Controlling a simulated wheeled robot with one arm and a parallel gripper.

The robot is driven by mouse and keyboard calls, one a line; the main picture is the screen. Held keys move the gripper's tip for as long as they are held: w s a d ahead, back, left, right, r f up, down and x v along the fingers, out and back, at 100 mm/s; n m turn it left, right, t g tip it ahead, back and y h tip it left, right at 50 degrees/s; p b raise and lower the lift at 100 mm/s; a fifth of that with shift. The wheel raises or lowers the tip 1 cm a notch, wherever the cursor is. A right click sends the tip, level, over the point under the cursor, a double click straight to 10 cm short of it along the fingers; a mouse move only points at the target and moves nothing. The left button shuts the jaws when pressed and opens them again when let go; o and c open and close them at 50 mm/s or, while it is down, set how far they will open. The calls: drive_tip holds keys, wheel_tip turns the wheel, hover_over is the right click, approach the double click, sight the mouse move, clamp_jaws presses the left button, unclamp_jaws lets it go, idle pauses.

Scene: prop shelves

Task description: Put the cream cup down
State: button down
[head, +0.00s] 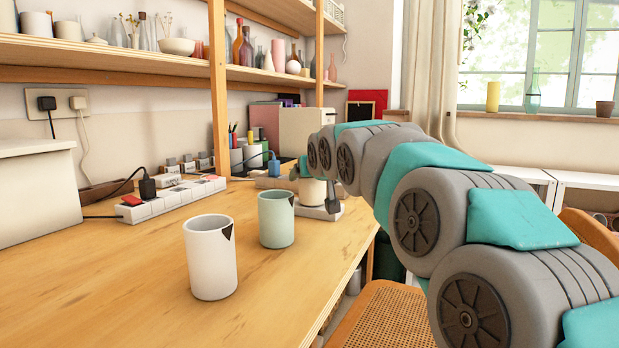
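A small cream cup (312,191) shows at the far end of my arm, over the right part of the wooden table (255,285). My gripper (316,188) is at this cup, with a dark finger against its right side, and appears shut on it. The arm's end partly hides the cup's top. The gap, if any, between its base and what lies under it is too small to tell. A white cup (211,262) and a mint green cup (276,222), each with a dark triangle at the rim, stand upright nearer on the table.
A white power strip (172,200) with plugs lies along the wall. A pale flat thing (325,211) lies by the cream cup. Boxes (300,130) and pots stand behind. The near table is clear; its edge drops off at right, beside a cane chair (385,318).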

drive_tip(key=shift+f, duration=0.15)
unclamp_jaws()
drive_tip(key=shift+r, duration=0.2)
drive_tip(key=v, duration=1.2)
drive_tip(key=shift+f, duration=0.1)
